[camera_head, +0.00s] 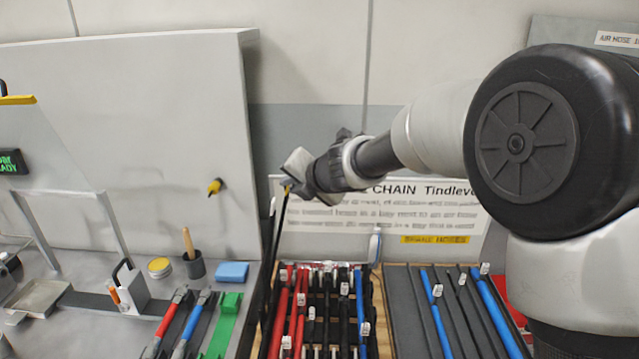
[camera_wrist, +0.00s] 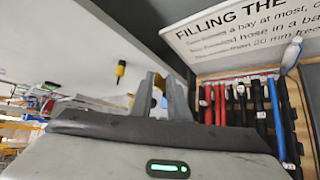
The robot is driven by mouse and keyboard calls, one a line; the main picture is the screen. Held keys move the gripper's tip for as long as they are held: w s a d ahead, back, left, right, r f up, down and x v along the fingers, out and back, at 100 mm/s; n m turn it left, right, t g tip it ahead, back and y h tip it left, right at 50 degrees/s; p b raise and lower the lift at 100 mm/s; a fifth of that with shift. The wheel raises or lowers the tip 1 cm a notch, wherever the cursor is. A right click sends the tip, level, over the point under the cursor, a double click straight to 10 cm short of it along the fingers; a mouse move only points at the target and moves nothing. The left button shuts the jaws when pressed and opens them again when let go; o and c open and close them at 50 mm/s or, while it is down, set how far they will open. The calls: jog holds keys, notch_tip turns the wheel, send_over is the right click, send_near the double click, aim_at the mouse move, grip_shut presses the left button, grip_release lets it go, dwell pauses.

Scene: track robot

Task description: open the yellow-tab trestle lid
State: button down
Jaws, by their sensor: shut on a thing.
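The dark lid (camera_head: 276,250) stands steeply upright, seen almost edge-on, at the left side of the open middle trestle bay (camera_head: 374,300). A small yellow tab (camera_head: 287,189) shows at its top edge. My gripper (camera_head: 289,182) is shut on the lid at this tab, with the arm reaching in from the right. In the wrist view my gripper's fingers (camera_wrist: 160,95) show at the centre. Red, black and blue hoses (camera_head: 300,305) lie exposed in the bay.
A tall grey panel (camera_head: 140,130) with a yellow-handled item (camera_head: 214,187) stands left of the lid. A blue block (camera_head: 232,272) and a green piece (camera_head: 225,318) lie near the lid's left. A tray of blue and black hoses (camera_head: 405,330) is at right. A sign (camera_head: 440,213) stands behind.

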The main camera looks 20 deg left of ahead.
jog(key=shift+s+a+r, duration=0.1)
jog(key=shift+s+a, duration=0.15)
jog(key=shift+a, duration=0.4)
jog(key=shift+s+a+r, duration=0.1)
jog(key=shift+s+a, duration=0.1)
jog(key=shift+a, duration=0.4)
jog(key=c, duration=2)
grip_release()
jog(key=shift+f, duration=0.1)
jog(key=shift+p+v, duration=1.9)
jog(key=shift+v, duration=6.75)
jog(key=shift+d, duration=0.1)
